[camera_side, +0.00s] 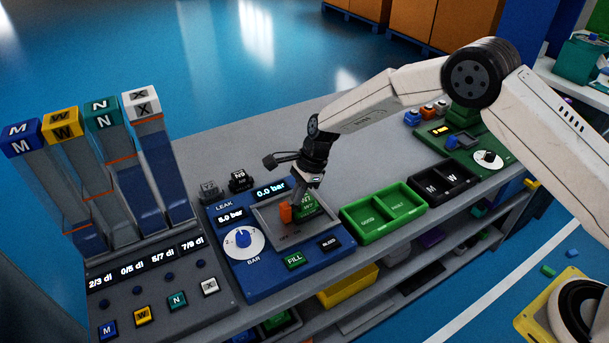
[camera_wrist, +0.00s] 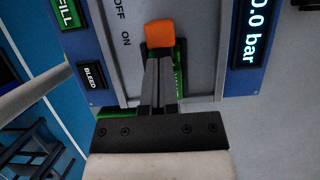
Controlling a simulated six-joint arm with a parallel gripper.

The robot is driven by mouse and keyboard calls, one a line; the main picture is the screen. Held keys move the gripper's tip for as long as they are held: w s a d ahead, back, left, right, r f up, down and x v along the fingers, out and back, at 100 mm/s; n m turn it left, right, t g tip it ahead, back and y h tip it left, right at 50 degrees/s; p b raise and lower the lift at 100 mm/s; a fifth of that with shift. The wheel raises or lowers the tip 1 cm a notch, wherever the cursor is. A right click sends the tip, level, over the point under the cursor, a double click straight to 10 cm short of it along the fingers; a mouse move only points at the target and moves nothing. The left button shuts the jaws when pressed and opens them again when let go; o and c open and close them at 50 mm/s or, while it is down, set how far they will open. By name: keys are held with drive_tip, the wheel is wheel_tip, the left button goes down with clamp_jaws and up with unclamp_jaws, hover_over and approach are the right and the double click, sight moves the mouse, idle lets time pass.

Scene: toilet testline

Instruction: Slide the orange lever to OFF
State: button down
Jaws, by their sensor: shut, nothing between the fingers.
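The orange lever (camera_side: 285,212) stands in the grey recessed plate of the blue test panel (camera_side: 262,277). My gripper (camera_side: 296,198) is low over the plate, beside the lever. In the wrist view my gripper (camera_wrist: 160,62) has its fingers together and empty, tips just below the lever. I cannot tell whether they touch it. A green block (camera_side: 307,207) lies in the plate behind the fingers, partly hidden by them.
A pressure dial (camera_side: 241,239), a green FILL button (camera_side: 294,261) and a BLEED button (camera_side: 329,244) surround the plate. A green two-part tray (camera_side: 383,214) and a black tray (camera_side: 443,185) stand to the right. Tall lettered dispensers (camera_side: 160,165) rise on the left.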

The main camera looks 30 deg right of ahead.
sight(283, 207)
drive_tip(key=shift+a, duration=1.7)
drive_tip(key=shift+d, duration=0.1)
drive_tip(key=v, duration=1)
